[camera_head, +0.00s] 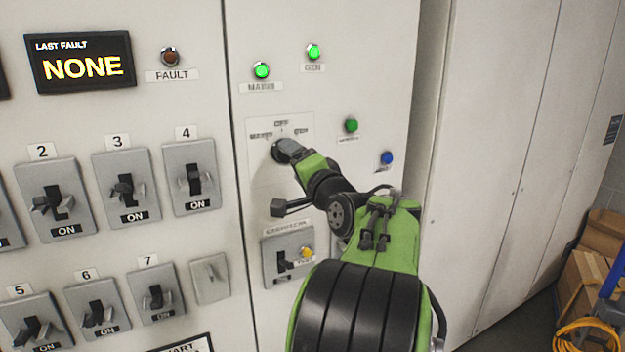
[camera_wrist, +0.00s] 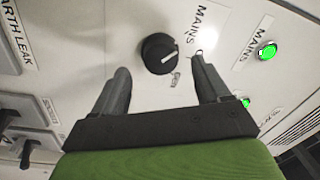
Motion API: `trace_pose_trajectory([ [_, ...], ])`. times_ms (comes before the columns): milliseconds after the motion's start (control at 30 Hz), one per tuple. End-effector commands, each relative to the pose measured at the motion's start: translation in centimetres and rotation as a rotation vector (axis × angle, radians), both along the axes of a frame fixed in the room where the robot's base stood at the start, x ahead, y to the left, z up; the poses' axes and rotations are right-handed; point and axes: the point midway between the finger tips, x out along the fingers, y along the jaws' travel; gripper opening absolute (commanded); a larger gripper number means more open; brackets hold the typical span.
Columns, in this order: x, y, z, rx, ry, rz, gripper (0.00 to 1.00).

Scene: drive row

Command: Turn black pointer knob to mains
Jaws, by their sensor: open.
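The black pointer knob (camera_wrist: 160,54) is on the pale panel, upper middle of the wrist view. Its white pointer line aims right and slightly up, between the MAINS label (camera_wrist: 192,24) and a small label (camera_wrist: 175,79) that looks like OFF. My gripper (camera_wrist: 160,67) is open. One finger is left of the knob and one is right, with gaps on both sides; I cannot tell if the tips reach its depth. In the head view, my gripper (camera_head: 284,152) is at the knob's plate (camera_head: 258,165) and largely hides the knob.
Lit green MAINS (camera_head: 261,70) and GEN (camera_head: 313,51) lamps are above. A green button (camera_head: 351,125) and blue button (camera_head: 387,158) are to the right. A breaker switch (camera_head: 283,264) is below, and several ON switches (camera_head: 122,190) are left. Boxes (camera_head: 590,260) stand far right.

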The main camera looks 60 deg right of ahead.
Motion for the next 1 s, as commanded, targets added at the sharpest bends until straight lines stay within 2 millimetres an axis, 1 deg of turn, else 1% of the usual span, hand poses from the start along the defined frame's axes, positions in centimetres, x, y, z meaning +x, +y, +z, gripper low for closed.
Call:
trace_pose_trajectory([
  [33, -1.4, 0.7, -0.3, 0.000, -0.003, -0.005, 0.75],
  [200, -5.6, 3.2, -0.6, -0.001, -0.003, -0.004, 0.75],
  [300, -7.6, 4.4, -0.7, -0.002, -0.003, -0.003, 0.75],
  [400, -9.0, 5.2, -0.8, -0.001, -0.002, -0.001, 0.75],
  [567, -9.8, 5.7, -0.8, -0.001, -0.002, 0.001, 0.75],
  [1000, -9.7, 5.6, -0.8, -0.001, -0.002, 0.001, 0.75],
])
